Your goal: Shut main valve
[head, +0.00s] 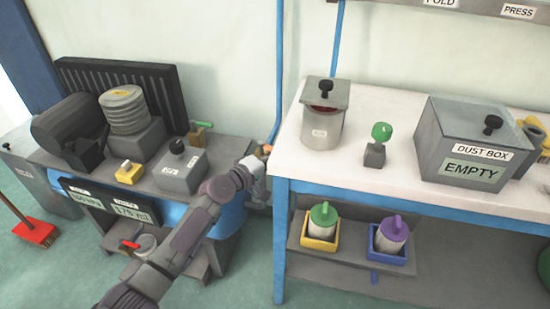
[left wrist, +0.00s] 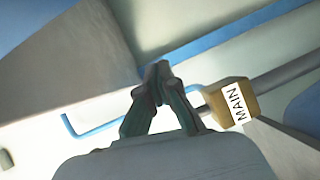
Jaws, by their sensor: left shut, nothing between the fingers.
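The main valve shows in the left wrist view as a yellow-brown block (left wrist: 238,103) with a white MAIN label, set on a grey pipe. In the head view a small orange-yellow piece (head: 266,149) beside the blue table edge may be the same valve; it is partly hidden by my gripper. My left gripper (head: 262,163) is at the gap between the two tables. In the left wrist view its fingers (left wrist: 157,72) are shut and empty, left of the MAIN block. I cannot tell whether they touch the valve. The valve's handle position is unclear. My right gripper is out of view.
A white table (head: 340,165) with blue edge stands right of my gripper, holding a grey pot (head: 323,125) and a dust box (head: 455,145). A grey machine bench (head: 225,150) stands left, with a small green-handled fitting (head: 201,125). A blue bent rod (left wrist: 90,128) shows near the fingers.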

